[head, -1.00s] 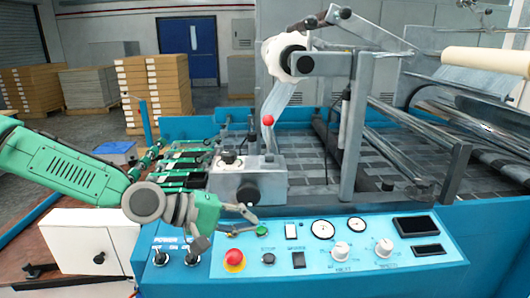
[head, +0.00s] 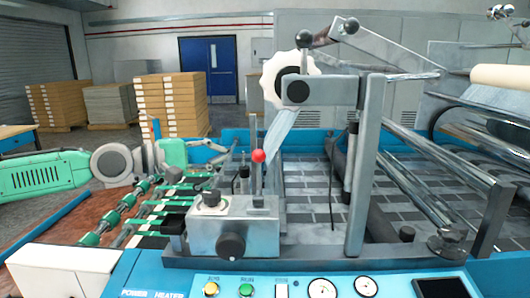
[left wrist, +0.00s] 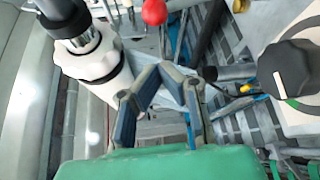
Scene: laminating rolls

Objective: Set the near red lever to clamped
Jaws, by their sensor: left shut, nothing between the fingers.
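The red lever has a red ball knob (head: 258,156) on a thin upright rod above the grey metal block (head: 236,225). A red knob (left wrist: 154,12) also shows at the top of the left wrist view, beyond the fingers. My left gripper (head: 217,151) is left of the red knob in the head view, apart from it, above the green-and-grey feed rollers. My right gripper is not in view.
A white handwheel (head: 290,76) on a grey upright stands behind the lever. A black dial (left wrist: 287,70) is at the right of the left wrist view. The blue control panel (head: 190,290) lies in front. A striped bed (head: 320,190) stretches behind the block.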

